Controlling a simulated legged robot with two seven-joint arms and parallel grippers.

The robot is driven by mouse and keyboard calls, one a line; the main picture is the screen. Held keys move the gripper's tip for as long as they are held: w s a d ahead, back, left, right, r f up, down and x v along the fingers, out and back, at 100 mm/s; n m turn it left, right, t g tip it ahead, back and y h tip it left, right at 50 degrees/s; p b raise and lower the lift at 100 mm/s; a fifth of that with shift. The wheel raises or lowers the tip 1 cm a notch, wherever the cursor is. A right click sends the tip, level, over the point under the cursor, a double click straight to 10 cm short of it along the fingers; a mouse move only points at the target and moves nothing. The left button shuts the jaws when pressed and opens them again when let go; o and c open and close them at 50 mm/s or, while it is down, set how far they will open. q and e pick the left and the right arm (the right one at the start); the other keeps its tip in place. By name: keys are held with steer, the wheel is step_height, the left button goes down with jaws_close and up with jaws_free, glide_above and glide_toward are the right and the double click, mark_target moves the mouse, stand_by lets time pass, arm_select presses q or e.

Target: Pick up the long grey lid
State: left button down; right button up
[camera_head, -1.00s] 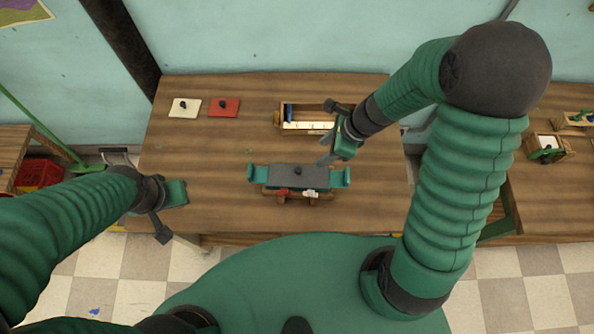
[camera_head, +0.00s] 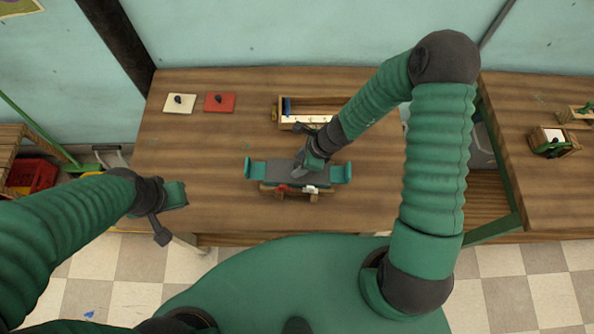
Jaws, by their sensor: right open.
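The long grey lid (camera_head: 268,173) lies across a teal holder (camera_head: 256,171) with raised ends, near the middle of the table's front part. My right gripper (camera_head: 303,170) is open and points down over the middle of the lid, where it hides the dark knob. I cannot tell whether its fingers touch the knob. My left gripper (camera_head: 170,214) hangs at the table's left front edge, apart from the lid. Its opening is not clear.
A wooden box (camera_head: 309,101) with white and blue contents stands behind the lid. A cream lid (camera_head: 180,105) and a red lid (camera_head: 219,104) lie at the back left. The table (camera_head: 195,150) is clear left of the holder.

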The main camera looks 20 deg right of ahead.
steer(key=shift+d+r, duration=0.1)
steer(key=shift+d, duration=0.05)
jaws_close()
